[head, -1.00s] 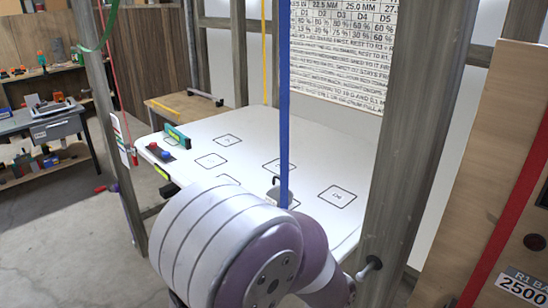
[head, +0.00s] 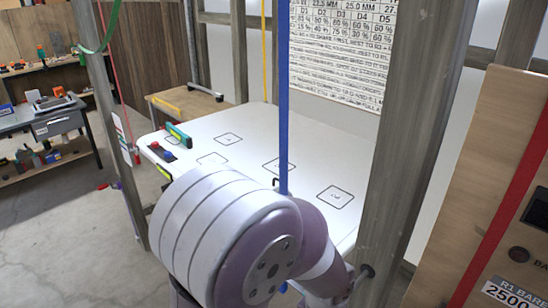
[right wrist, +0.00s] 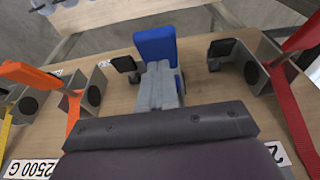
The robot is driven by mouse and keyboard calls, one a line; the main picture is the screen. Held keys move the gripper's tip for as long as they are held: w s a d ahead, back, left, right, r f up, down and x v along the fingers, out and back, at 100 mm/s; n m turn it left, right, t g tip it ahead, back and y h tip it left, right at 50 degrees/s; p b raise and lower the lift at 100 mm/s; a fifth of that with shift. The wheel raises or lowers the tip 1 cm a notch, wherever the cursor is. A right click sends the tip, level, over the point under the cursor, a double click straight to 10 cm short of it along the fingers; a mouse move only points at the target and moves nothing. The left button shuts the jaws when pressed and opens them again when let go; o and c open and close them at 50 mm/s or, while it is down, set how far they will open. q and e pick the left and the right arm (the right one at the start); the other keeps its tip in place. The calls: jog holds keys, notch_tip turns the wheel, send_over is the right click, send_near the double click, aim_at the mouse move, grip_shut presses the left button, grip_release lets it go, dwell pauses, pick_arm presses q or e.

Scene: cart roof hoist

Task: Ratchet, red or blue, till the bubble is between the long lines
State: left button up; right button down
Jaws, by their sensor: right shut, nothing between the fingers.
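The white roof panel (head: 235,125), marked with squares, hangs inside the wooden frame in the head view. A teal level (head: 179,135) lies near its left edge; its bubble is too small to read. The blue strap (head: 283,100) runs down to the panel. In the right wrist view, my right gripper (right wrist: 160,66) is shut and empty, its grey fingers pointing at the blue ratchet handle (right wrist: 155,45). I cannot tell whether they touch it. The red strap (right wrist: 300,110) and its ratchet are to the right. My left gripper is not in view.
An orange ratchet handle (right wrist: 30,74) is left of the blue one on the wooden board (right wrist: 215,85). A wooden post (head: 420,130) stands between panel and board. A yellow strap (head: 263,60) hangs behind, and a workbench (head: 40,115) stands far left.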

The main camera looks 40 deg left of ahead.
jog(key=shift+f, duration=0.1)
jog(key=f+b, duration=0.2)
jog(key=f, duration=0.1)
jog(key=f+b, duration=0.1)
jog(key=f, duration=0.1)
jog(key=shift+s+b, duration=0.25)
jog(key=shift+b, duration=0.1)
jog(key=shift+f+b, duration=0.5)
jog(key=shift+f, duration=0.25)
jog(key=r+p, duration=0.6)
jog(key=r, duration=0.1)
jog(key=shift+w, duration=0.25)
jog(key=shift+f, duration=0.15)
